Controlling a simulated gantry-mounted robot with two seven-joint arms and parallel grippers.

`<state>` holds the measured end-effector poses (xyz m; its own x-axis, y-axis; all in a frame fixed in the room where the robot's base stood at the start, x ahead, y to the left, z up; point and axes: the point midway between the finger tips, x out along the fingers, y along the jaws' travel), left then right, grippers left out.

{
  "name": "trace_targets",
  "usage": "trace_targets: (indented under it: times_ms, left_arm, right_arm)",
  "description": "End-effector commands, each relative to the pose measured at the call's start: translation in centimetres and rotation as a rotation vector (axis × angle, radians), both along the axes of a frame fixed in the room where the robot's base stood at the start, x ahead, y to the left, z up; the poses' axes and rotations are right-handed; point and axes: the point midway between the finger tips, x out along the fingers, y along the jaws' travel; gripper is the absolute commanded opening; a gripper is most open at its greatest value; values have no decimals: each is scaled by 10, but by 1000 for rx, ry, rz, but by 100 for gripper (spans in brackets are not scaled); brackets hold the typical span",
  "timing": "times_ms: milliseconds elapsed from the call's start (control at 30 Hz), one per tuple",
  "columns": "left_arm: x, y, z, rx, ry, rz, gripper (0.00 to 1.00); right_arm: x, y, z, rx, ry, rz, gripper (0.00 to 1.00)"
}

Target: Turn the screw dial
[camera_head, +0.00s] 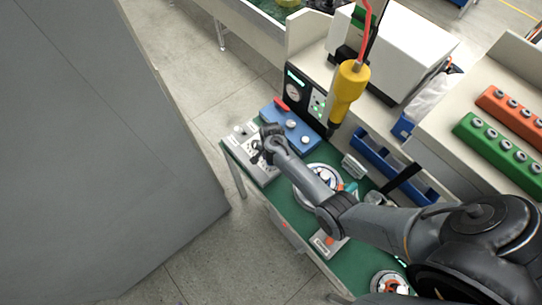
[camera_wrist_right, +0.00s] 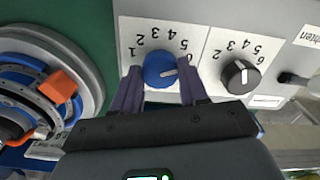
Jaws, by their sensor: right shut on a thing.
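The grey control box (camera_head: 243,135) stands at the left end of the green workbench. In the right wrist view its panel shows a blue dial (camera_wrist_right: 160,70) and a black dial (camera_wrist_right: 240,77), each on a white scale plate with printed numbers. My right gripper (camera_wrist_right: 162,84) has one finger on each side of the blue dial and is shut on it. The blue dial's white mark points to the right, toward the high numbers. In the head view my right gripper (camera_head: 257,152) is over the box and hides part of it. My left gripper is not in view.
A blue box (camera_head: 285,125) with round knobs stands behind the control box. A yellow screwdriver (camera_head: 348,88) hangs over the bench. A round motor part (camera_wrist_right: 38,85) lies left of the panel. A toggle switch (camera_wrist_right: 295,79) sits right of the black dial.

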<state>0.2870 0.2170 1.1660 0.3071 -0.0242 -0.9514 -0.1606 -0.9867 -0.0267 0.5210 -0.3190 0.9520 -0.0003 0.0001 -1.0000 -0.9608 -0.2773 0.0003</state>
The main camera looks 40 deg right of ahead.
Motion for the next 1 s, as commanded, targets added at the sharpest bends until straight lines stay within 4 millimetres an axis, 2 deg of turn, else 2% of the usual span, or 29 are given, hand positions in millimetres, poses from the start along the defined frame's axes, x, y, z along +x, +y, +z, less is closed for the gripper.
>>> trace_targets:
  times_ms: [300, 833, 867, 1000]
  left_arm:
    - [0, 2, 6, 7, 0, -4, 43]
    - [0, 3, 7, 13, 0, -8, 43]
    - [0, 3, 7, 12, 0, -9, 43]
    - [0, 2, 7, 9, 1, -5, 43]
  right_arm:
    - [0, 0, 0, 1, 1, -146, 13]
    - [0, 0, -1, -1, 0, -179, 13]
    - [0, 0, -1, -1, 0, -179, 45]
    - [0, 0, -1, 0, 0, -178, 66]
